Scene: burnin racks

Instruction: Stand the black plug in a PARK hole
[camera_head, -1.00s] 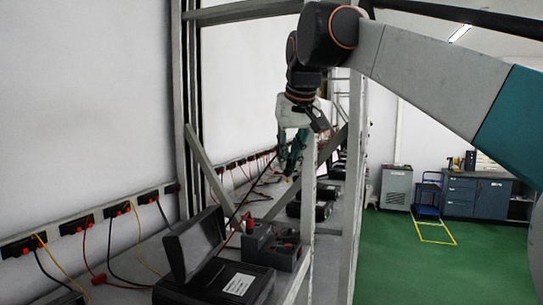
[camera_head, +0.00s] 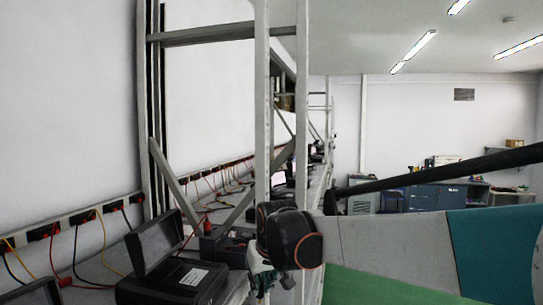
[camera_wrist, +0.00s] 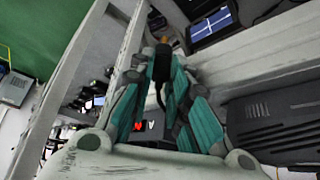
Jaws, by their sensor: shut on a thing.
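My gripper (camera_wrist: 161,62) is shut on the black plug (camera_wrist: 161,66), which shows dark between the teal fingertips in the wrist view, with a dark cable hanging from it. In the head view my gripper (camera_head: 262,280) is mostly hidden behind my dark arm joint, and the plug cannot be seen. A dark grey block (camera_head: 222,248) stands on the shelf just left of the arm joint, with a red plug (camera_head: 208,226) at its left end. The arm covers its right side. No PARK label or hole can be made out.
A black case (camera_head: 172,283) with a raised lid stands left of the block. Sockets with red, yellow and black leads line the wall rail (camera_head: 78,220). A rack upright (camera_head: 262,110) rises close to my arm. In the wrist view a ribbed dark unit (camera_wrist: 275,120) lies right.

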